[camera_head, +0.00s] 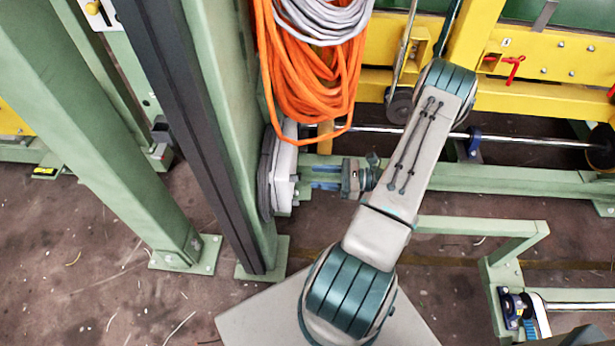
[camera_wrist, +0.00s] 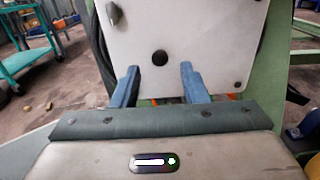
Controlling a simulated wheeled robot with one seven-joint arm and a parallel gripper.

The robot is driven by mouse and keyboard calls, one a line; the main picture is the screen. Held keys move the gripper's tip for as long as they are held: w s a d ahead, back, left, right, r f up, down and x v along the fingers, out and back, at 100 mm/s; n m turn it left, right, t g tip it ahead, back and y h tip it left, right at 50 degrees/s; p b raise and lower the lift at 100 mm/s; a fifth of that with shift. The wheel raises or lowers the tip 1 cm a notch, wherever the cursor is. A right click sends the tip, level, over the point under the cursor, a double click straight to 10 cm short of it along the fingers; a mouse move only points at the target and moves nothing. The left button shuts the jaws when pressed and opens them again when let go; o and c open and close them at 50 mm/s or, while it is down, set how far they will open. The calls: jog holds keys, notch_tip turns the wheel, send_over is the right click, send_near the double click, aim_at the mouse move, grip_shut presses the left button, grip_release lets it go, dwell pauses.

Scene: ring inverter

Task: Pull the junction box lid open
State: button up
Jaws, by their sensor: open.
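The junction box (camera_head: 284,172) is a pale box with a dark back, on the side of a green post in the head view, seen nearly edge-on. Its pale flat front, the lid (camera_wrist: 185,35), fills the upper middle of the wrist view. A dark round spot (camera_wrist: 160,57) and a grey knob (camera_wrist: 114,14) show on it. The lid appears shut, but the edge is hard to read. My gripper (camera_head: 313,178) is just right of the box, pointing at it. In the wrist view its two blue fingers (camera_wrist: 158,72) are apart with nothing between them; whether they touch the lid is unclear.
Orange cable (camera_head: 310,75) and grey cable (camera_head: 325,18) hang above the box. A green post (camera_head: 225,120) stands left of it. Yellow and green machine frames (camera_head: 550,95) with a metal shaft lie behind my arm. A teal cart (camera_wrist: 30,60) is far left in the wrist view.

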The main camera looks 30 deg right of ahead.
aim_at(292, 166)
jog(key=shift+x, duration=2)
grip_shut()
jog(key=shift+d, duration=0.1)
